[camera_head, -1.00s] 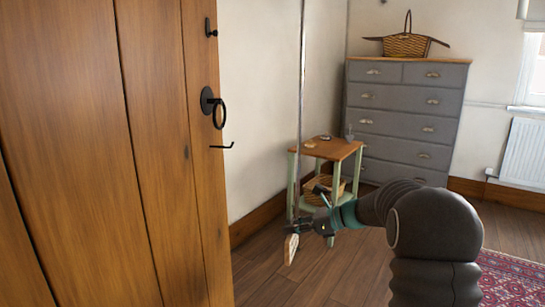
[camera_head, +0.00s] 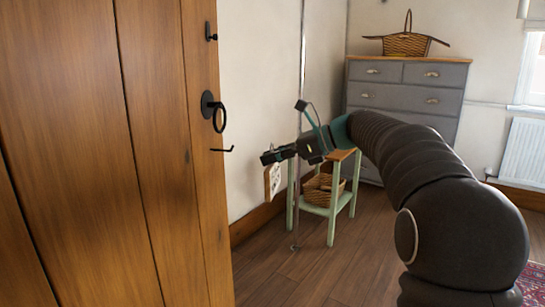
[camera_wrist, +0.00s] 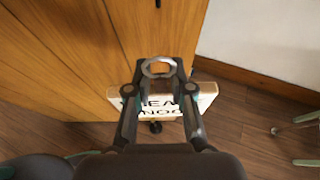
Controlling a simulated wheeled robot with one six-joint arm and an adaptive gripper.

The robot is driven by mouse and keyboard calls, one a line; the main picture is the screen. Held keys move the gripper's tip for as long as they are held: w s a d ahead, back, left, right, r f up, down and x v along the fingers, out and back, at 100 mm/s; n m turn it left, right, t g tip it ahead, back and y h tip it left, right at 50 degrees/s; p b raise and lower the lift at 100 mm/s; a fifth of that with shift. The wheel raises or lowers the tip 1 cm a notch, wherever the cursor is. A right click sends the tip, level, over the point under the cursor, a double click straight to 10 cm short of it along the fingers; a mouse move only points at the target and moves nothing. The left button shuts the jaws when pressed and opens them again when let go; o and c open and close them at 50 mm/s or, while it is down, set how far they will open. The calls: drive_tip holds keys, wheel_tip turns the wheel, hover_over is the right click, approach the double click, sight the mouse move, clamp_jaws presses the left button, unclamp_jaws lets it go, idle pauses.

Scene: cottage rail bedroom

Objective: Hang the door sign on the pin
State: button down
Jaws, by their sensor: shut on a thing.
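The door sign (camera_head: 272,181) is a small pale board with dark marks, hanging below my gripper (camera_head: 266,158) in the head view. In the wrist view the sign (camera_wrist: 205,97) shows dark lettering, with a metal ring (camera_wrist: 158,67) above it between the fingertips (camera_wrist: 158,68). My gripper is shut on the sign at its ring. The black pin (camera_head: 222,149) sticks out to the right from the edge of the wooden door, left of my gripper and slightly higher in the picture. A clear gap shows between sign and pin. The sign's far side is hidden.
The wooden door (camera_head: 110,150) fills the left, with a black ring handle (camera_head: 214,110) above the pin. A green side table (camera_head: 335,209) with a wicker basket (camera_head: 322,189) stands behind my arm. A grey chest of drawers (camera_head: 432,85) is at the back. Floor by the door looks clear.

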drive_tip(key=w+a, duration=0.2)
drive_tip(key=a, duration=0.5)
drive_tip(key=shift+f, duration=0.15)
idle(1.6)
drive_tip(key=shift+w+a, duration=0.2)
drive_tip(key=shift+a, duration=0.4)
drive_tip(key=shift+w+a, duration=0.15)
drive_tip(key=shift+a, duration=0.45)
idle(2.8)
drive_tip(key=shift+w+a+f, duration=0.1)
drive_tip(key=shift+a+f, duration=0.4)
drive_tip(key=shift+a, duration=0.05)
idle(1.0)
